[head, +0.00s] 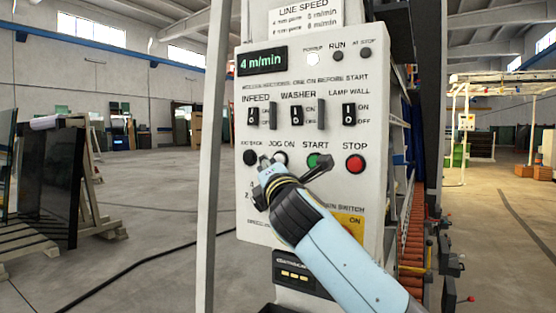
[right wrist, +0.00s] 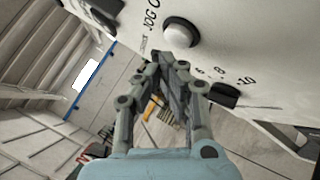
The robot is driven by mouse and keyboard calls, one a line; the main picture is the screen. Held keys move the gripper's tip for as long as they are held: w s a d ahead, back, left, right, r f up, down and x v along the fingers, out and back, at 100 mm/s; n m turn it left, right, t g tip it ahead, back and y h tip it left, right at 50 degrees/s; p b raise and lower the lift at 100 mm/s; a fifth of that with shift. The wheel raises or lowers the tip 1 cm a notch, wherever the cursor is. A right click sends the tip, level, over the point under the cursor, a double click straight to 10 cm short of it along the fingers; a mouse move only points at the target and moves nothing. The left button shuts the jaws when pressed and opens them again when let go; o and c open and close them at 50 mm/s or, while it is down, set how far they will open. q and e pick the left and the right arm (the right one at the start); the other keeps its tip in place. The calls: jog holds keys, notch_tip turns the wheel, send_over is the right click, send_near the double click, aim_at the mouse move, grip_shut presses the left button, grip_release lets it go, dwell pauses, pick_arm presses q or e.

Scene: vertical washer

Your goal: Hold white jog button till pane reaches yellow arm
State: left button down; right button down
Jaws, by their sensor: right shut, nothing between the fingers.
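The white jog button (head: 280,158) is on the control panel (head: 310,85), in the row under the JOG ON label, partly behind my gripper. In the right wrist view the round white button (right wrist: 182,32) stands out from the panel in a dark ring. My right gripper (head: 267,161) is shut and empty in front of the panel, over the button's left edge. In the right wrist view its fingertips (right wrist: 173,58) are just below the button; I cannot tell whether they touch it. My left gripper is not in view. I cannot make out the moving pane or the yellow arm.
A black button (head: 250,157) is left of the jog button; a green START button (head: 313,160) and red STOP button (head: 355,163) are right of it. Three switches are above. A grey post (head: 211,150) stands left of the panel. An orange roller conveyor (head: 413,240) runs behind right.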

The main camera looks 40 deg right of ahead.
jog(key=shift+s+a+p, duration=0.2)
jog(key=shift+s+a, duration=0.1)
jog(key=shift+a, duration=0.45)
jog(key=shift+s+a+p, duration=0.25)
jog(key=shift+s+a, duration=0.1)
jog(key=shift+a, duration=0.45)
jog(key=shift+s+a+p, duration=0.2)
jog(key=shift+s+a, duration=0.1)
jog(key=shift+a, duration=0.45)
